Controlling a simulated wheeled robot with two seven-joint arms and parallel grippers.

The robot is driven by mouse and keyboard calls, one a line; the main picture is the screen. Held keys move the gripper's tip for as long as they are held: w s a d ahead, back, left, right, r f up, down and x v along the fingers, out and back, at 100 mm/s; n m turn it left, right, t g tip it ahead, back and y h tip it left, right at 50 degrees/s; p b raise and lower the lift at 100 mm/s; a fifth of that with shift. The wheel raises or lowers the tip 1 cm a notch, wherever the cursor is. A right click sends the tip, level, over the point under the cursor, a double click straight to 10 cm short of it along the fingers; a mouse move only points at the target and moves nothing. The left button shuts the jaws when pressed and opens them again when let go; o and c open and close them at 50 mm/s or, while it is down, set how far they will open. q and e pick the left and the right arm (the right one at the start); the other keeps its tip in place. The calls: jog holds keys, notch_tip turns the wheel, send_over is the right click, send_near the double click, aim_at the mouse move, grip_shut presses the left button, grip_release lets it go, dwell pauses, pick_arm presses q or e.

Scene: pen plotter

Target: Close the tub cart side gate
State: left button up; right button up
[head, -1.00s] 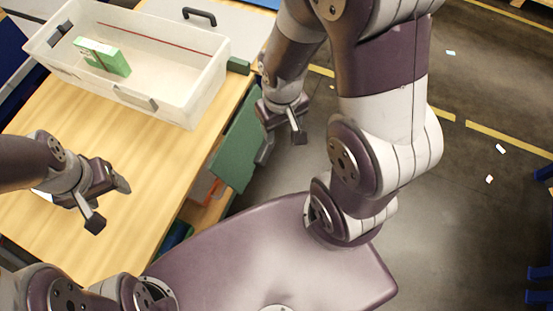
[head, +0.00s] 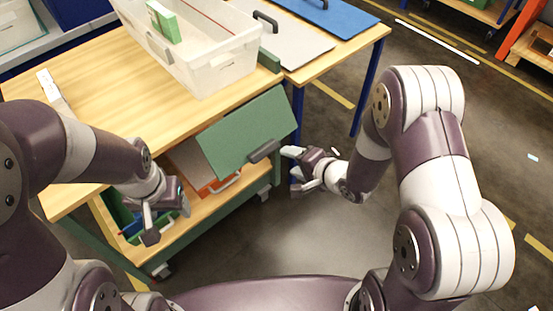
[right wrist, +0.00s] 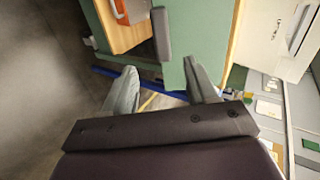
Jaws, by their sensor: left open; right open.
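The side gate is a green panel (head: 245,130) on the near side of the wooden-topped cart (head: 120,90). It stands out at an angle, and the shelf opening beside it is exposed. A dark grey handle (head: 264,151) sits near its lower edge. In the right wrist view the gate (right wrist: 205,35) and its handle (right wrist: 161,33) lie just ahead of the fingers. My right gripper (head: 300,169) is open and empty, right of the handle with a small gap; its fingers also show in the wrist view (right wrist: 160,88). My left gripper (head: 165,212) is open and empty beside the lower shelf.
A translucent tub (head: 215,75) with a green box (head: 163,22) stands on the cart top. The lower shelf (head: 200,215) holds an orange-and-white item (head: 218,183) and a green bin (head: 128,220). Another table with a blue mat (head: 335,14) adjoins at the back right.

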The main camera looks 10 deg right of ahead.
aim_at(266, 152)
jog(key=shift+m, duration=0.3)
jog(key=b+x, duration=0.3)
jog(key=x, duration=0.9)
jog(key=shift+w+a+f, duration=0.1)
jog(key=shift+w, duration=0.1)
jog(key=shift+w+a+f, duration=0.1)
jog(key=shift+w+a, duration=0.05)
jog(key=shift+w, duration=0.05)
grip_shut()
